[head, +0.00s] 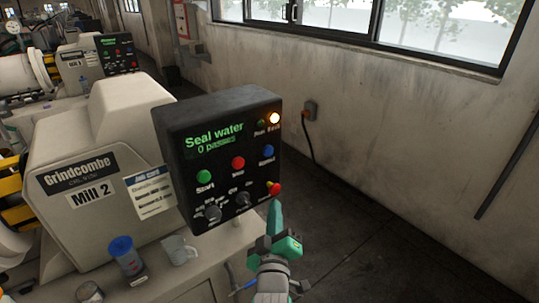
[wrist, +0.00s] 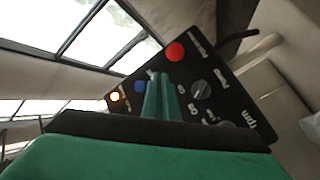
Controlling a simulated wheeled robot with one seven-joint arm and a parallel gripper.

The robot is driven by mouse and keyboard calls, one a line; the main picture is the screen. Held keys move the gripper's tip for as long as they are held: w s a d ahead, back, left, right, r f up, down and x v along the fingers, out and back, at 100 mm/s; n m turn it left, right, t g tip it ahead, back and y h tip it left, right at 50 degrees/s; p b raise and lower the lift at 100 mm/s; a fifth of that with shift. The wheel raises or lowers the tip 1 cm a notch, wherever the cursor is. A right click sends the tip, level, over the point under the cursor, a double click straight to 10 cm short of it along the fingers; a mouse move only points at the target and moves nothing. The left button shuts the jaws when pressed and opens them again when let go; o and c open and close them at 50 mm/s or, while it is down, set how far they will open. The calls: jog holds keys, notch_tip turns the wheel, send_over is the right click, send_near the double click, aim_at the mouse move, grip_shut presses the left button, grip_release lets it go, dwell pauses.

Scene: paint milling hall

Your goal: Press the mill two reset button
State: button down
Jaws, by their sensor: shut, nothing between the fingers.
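The Mill 2 control box (head: 187,142) is black, with a lit green display reading "Seal water, 0 passes". Its blue button (head: 267,151), whose small label appears to read Reset, sits at the right of the button row. It also shows in the wrist view (wrist: 140,86), just left of my fingertips. My gripper (head: 277,204) is shut and empty, its teal fingers pointing up at the box's lower right corner, below the blue button. The fingertips are close to the red mushroom button (head: 274,187); I cannot tell whether they touch it. In the wrist view the fingers (wrist: 160,78) cover part of the panel.
A green Start button (head: 204,177), a red button (head: 238,162) and dark knobs (head: 212,213) share the panel. An amber lamp (head: 274,118) is lit. A blue-capped jar (head: 125,254) and a clear cup (head: 178,249) stand on the bench. The floor at right is clear.

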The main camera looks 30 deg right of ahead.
aim_at(268, 151)
jog(key=d+r+h, duration=0.1)
jog(key=d+r, duration=0.5)
jog(key=r, duration=0.3)
jog(key=shift+s+d+g+h, duration=0.2)
jog(key=shift+s+g+h, duration=0.1)
jog(key=shift+g+h, duration=0.1)
jog(key=w, duration=0.8)
jog(key=shift+w+a, duration=0.4)
jog(key=shift+w, duration=0.1)
dwell(1.3)
jog(key=shift+w, duration=0.35)
jog(key=shift+w, duration=0.45)
dwell(0.8)
jog(key=shift+s, duration=0.9)
